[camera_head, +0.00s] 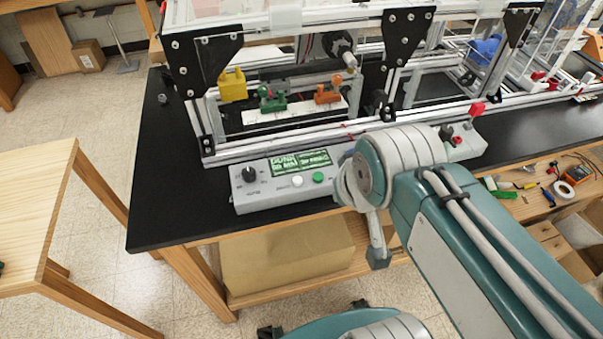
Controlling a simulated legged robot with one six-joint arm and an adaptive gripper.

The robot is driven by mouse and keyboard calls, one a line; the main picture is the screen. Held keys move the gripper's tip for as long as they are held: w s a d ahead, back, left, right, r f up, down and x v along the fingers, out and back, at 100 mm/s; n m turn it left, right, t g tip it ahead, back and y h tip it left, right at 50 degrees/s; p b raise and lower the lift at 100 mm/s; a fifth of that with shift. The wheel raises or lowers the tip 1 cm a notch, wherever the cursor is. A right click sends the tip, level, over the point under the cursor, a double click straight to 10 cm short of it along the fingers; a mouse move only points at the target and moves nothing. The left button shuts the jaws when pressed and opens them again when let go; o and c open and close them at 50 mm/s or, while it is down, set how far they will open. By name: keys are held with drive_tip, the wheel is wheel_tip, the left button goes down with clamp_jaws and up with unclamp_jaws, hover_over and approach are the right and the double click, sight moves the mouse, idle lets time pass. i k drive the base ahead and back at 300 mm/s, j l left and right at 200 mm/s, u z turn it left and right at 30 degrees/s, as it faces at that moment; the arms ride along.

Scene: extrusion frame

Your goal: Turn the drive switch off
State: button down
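A light grey control box (285,183) sits at the front edge of the black bench top. It has a green lit display (300,161), a black rotary knob (249,174) at its left, and a white button (297,181) and a green button (318,178). A second grey box with red controls (457,140) stands to the right, partly behind my arm. I cannot read which control is the drive switch. My gripper (378,254) seems to show only as a narrow grey part with a dark tip, below and right of the control box, apart from it; its fingers are mostly hidden.
An aluminium extrusion frame (300,140) stands behind the box, with yellow (233,86), green (270,98) and orange (328,91) parts inside. A wooden table (35,200) is at left, with a floor gap between. Tools (525,188) lie on the wooden surface at right.

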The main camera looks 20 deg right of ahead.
sight(446, 133)
drive_tip(key=k+l+z, duration=0.1)
drive_tip(key=z, duration=0.25)
drive_tip(key=l+z, duration=0.15)
drive_tip(key=z, duration=0.2)
drive_tip(key=k+l+z, duration=0.15)
drive_tip(key=z, duration=0.15)
